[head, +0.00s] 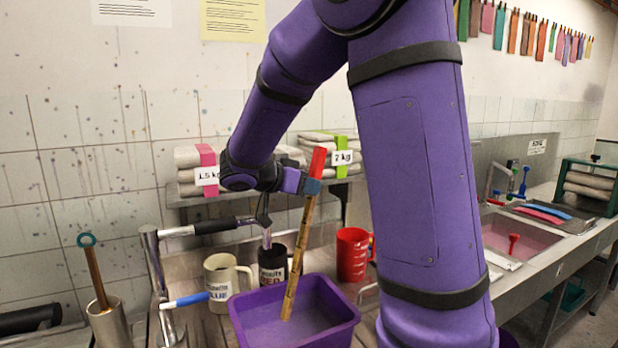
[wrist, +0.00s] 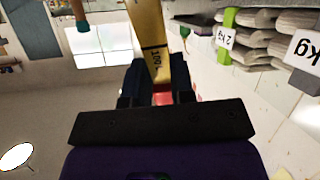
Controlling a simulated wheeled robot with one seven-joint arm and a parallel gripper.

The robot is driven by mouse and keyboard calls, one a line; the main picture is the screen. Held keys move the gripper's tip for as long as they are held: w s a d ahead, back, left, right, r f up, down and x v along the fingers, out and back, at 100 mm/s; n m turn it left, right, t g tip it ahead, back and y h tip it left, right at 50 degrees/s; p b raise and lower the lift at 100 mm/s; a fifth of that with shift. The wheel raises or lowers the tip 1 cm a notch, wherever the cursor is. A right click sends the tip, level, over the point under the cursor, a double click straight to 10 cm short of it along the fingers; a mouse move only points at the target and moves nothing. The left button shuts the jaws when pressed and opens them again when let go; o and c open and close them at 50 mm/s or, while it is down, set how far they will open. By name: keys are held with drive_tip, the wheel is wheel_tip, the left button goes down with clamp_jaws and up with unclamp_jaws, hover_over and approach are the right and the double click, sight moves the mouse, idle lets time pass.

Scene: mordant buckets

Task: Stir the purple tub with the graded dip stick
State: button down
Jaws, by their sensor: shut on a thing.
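The graded dip stick (head: 300,255) is a yellow wooden stick with dark marks and a red top end. My gripper (head: 312,186) is shut on it just below the red end. The stick hangs slightly tilted, and its lower end is inside the purple tub (head: 254,330). The tub holds a dull purple-grey liquid; whether the stick touches the tub's floor cannot be told. In the wrist view the stick (wrist: 148,35) runs up from between my gripper's fingers (wrist: 160,90), with printed marks on its face.
A pale mug (head: 218,290), a black mug (head: 270,275) and a red jug (head: 351,262) stand behind the tub. A shelf with labelled bundles is above.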

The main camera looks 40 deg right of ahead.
sight(304, 218)
drive_tip(key=shift+s+a+f, duration=0.1)
drive_tip(key=shift+a+f, duration=0.4)
drive_tip(key=shift+f, duration=0.7)
drive_tip(key=shift+s+a+f, duration=0.15)
drive_tip(key=shift+a+f, duration=0.3)
drive_tip(key=shift+f, duration=0.7)
drive_tip(key=shift+s+a+f, duration=0.1)
drive_tip(key=shift+a+f, duration=0.4)
drive_tip(key=shift+f, duration=0.7)
drive_tip(key=shift+w, duration=0.1)
